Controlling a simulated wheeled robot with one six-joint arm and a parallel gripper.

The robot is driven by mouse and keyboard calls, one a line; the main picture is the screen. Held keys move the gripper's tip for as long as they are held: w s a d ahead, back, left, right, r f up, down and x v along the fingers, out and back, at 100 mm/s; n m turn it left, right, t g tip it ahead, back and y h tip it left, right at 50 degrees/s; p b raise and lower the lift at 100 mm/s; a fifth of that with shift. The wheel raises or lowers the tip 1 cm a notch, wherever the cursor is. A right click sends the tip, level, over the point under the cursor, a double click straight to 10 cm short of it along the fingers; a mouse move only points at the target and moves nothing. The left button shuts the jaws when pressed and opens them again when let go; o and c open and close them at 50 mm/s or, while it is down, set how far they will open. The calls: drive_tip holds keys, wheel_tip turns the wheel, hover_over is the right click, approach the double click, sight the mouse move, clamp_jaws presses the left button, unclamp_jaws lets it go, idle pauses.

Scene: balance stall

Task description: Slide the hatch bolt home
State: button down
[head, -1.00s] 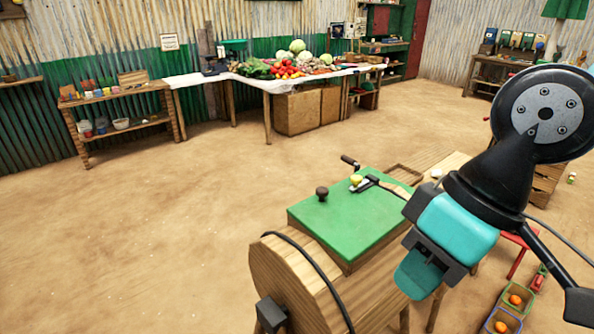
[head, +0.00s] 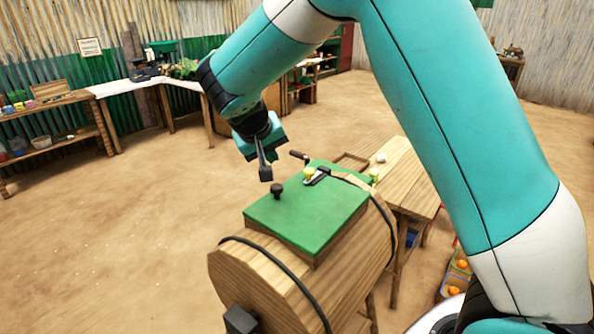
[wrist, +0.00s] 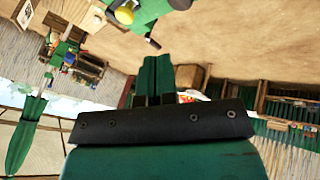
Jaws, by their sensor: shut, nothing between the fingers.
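The green hatch (head: 310,215) lies on top of a wooden barrel and looks closed. A bolt with a yellow knob (head: 310,173) sits on a dark metal mount near the hatch's far edge. The knob also shows at the top of the wrist view (wrist: 124,15). How far the bolt is slid cannot be told.
The wooden barrel (head: 265,263) has dark bands. A dark crank handle (head: 298,155) sticks up beyond the hatch. A wooden bench (head: 410,190) with a small white item stands to the right. Open dirt floor lies to the left.

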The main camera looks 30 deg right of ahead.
sight(309, 175)
drive_tip(key=p+x, duration=0.1)
drive_tip(key=x, duration=0.4)
drive_tip(key=p+x, duration=0.1)
drive_tip(key=x, duration=0.4)
drive_tip(key=shift+w+d+r+p, duration=0.2)
drive_tip(key=shift+d+r+p, duration=0.1)
drive_tip(key=shift+p, duration=0.1)
drive_tip(key=d, duration=0.1)
drive_tip(key=d+p, duration=0.1)
drive_tip(key=shift+d+f, duration=0.25)
drive_tip(key=shift+f, duration=0.1)
drive_tip(key=shift+d+f+p, duration=0.25)
drive_tip(key=shift+d+p, duration=0.15)
drive_tip(key=shift+d, duration=0.35)
drive_tip(key=d, duration=0.1)
drive_tip(key=w+d+b, duration=0.1)
drive_tip(key=d, duration=0.1)
drive_tip(key=shift+w+d, duration=0.15)
drive_tip(key=shift+d, duration=0.1)
drive_tip(key=shift+r, duration=0.1)
